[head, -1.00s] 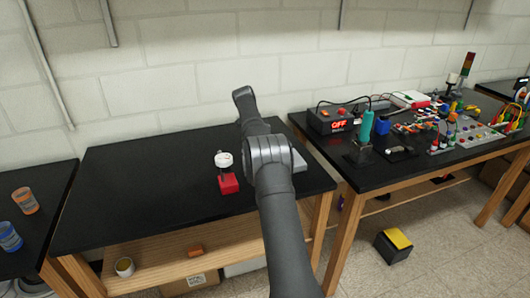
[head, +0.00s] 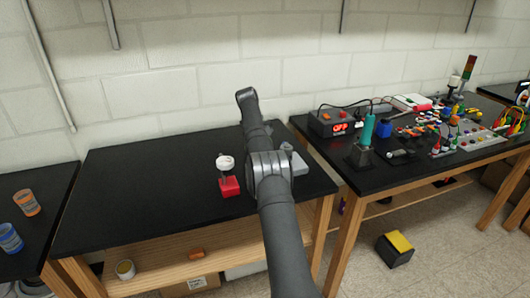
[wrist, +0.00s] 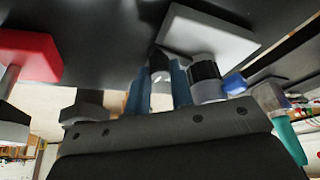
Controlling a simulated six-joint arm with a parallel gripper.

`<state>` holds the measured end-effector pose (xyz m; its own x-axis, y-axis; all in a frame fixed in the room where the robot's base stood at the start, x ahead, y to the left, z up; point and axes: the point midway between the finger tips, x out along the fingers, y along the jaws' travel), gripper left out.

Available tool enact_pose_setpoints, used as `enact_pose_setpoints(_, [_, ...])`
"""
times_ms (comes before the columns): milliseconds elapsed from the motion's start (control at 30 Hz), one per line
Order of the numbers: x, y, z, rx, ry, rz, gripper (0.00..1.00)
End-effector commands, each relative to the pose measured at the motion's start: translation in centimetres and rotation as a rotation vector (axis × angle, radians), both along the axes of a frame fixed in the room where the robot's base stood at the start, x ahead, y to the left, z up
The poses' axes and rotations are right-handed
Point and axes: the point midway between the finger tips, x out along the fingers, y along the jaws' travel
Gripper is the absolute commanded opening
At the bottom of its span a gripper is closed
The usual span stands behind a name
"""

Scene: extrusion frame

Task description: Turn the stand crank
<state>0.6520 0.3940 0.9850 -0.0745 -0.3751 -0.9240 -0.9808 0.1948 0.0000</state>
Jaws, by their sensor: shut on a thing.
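The stand has a light grey base plate (wrist: 212,35) and an upright post (wrist: 205,75) with a dark collar and a blue part (wrist: 235,83) at its side. In the head view its grey base (head: 298,165) shows beside my arm, which hides the rest. In the wrist view my gripper (wrist: 158,88) has two blue fingers close together, shut on a small dark and grey piece (wrist: 158,66), apparently the crank's handle, just left of the post. The crank's arm is not clear. My gripper is hidden in the head view.
A red block (head: 230,187) with a white round top (head: 225,162) stands left of my arm; the block also shows in the wrist view (wrist: 30,55). The black tabletop (head: 130,190) is clear farther left. A second bench (head: 350,175) with devices stands right.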

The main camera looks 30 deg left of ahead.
Motion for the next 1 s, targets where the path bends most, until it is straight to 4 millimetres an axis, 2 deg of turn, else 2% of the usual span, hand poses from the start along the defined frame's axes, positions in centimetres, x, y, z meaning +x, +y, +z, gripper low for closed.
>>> enact_pose_setpoints(33, [0.0, 0.0, 0.0, 0.000, 0.001, 0.000, 0.23])
enact_pose_setpoints(133, [0.0, 0.0, 0.0, -0.001, 0.001, 0.000, 0.42])
enact_pose_setpoints(633, [-0.2, -0.1, 0.1, 0.000, 0.000, 0.025, 0.43])
enact_pose_setpoints(1000, [-1.3, -0.9, 0.1, -0.002, 0.000, 0.183, 0.43])
